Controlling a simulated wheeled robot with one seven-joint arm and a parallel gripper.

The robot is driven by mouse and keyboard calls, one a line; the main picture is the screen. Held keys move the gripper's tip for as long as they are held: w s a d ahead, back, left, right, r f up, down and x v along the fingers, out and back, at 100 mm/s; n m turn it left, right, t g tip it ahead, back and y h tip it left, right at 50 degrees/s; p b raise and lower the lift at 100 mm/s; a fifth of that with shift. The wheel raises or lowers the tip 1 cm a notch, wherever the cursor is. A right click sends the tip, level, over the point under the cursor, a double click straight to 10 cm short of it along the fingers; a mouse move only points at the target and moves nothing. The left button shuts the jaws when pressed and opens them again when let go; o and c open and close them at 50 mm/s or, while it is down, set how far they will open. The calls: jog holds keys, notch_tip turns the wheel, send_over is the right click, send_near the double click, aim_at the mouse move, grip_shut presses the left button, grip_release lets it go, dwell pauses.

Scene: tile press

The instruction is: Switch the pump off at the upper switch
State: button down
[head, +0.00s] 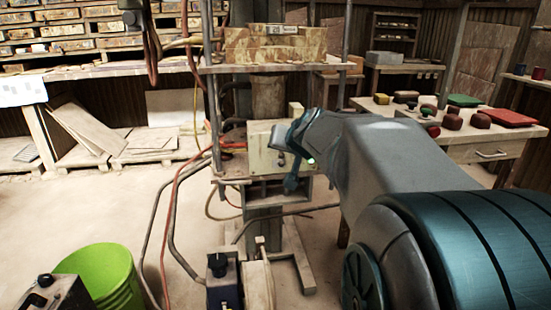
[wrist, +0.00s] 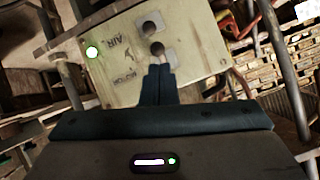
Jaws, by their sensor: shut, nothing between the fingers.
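A pale control box (head: 258,157) is mounted on the press frame in the head view. Its face (wrist: 200,62) fills the upper middle of the wrist view, tilted, with lettering that includes "AIR". Two dark round switch knobs show there, one (wrist: 150,27) farther from my fingers and one (wrist: 157,49) close to the fingertips. A bright greenish-white lamp (wrist: 92,51) glows near the box's edge. My gripper (wrist: 159,68) is shut and empty, its tips just short of the nearer knob; contact cannot be told. In the head view my gripper (head: 286,150) is at the box's right side, partly covering its face.
Press posts, hoses and a red cable (head: 172,200) surround the box. A bench (head: 490,150) with coloured items stands at right. A green bucket (head: 108,275) and a small dark blue box (head: 222,285) stand low in front. Open floor lies at left.

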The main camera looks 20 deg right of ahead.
jog(key=shift+r, duration=0.1)
jog(key=shift+w+p, duration=0.1)
jog(key=shift+p, duration=0.2)
jog(key=shift+w+d+r, duration=0.2)
jog(key=shift+w+r, duration=0.1)
jog(key=shift+w, duration=0.35)
jog(key=shift+s, duration=0.1)
